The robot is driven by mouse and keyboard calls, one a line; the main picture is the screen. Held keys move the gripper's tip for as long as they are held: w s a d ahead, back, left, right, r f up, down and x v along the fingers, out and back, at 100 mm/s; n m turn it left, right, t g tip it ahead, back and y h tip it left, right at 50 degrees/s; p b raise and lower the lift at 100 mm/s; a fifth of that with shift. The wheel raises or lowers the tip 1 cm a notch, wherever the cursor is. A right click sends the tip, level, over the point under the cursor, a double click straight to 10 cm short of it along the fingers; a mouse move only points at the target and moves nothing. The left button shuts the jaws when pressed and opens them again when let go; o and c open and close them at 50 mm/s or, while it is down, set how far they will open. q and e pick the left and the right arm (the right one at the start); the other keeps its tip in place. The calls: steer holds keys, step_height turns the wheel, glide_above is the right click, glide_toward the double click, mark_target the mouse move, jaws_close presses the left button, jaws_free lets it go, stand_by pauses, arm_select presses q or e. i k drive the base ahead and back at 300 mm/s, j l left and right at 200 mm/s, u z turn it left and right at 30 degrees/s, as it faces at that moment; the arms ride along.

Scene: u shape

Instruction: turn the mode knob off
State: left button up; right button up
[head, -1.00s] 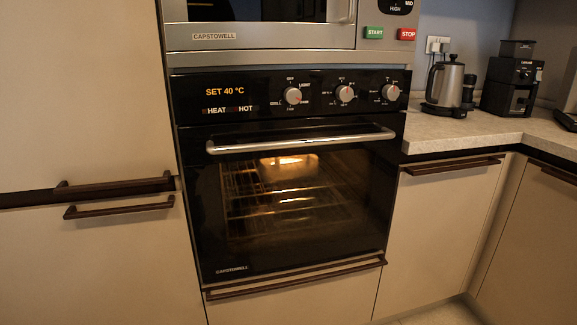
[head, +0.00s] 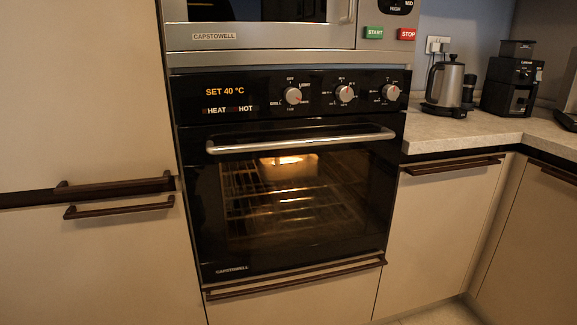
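The black oven (head: 210,180) stands ahead of me with its door shut and its inside lit. Its mode knob (head: 293,96) is the leftmost of three silver knobs, with OFF marked above it and LIGHT at its upper right. The knob's red pointer seems to sit to the right or lower right, away from OFF. The display (head: 225,92) reads SET 40 °C, with HEAT and HOT below it. Neither of my grippers is in view.
The middle knob (head: 344,94) and right knob (head: 390,93) sit close beside it. The oven door handle (head: 302,141) sticks out below the knobs. A microwave (head: 260,36) is above. A kettle (head: 446,86) and a coffee machine (head: 512,85) stand on the right counter (head: 450,131).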

mark_target(292, 95)
steer(key=k+l+u, duration=0.15)
steer(key=l, duration=0.25)
steer(key=k+l+u, duration=0.2)
steer(key=l, duration=0.15)
steer(key=k+l+u, duration=0.15)
steer(key=l, duration=0.2)
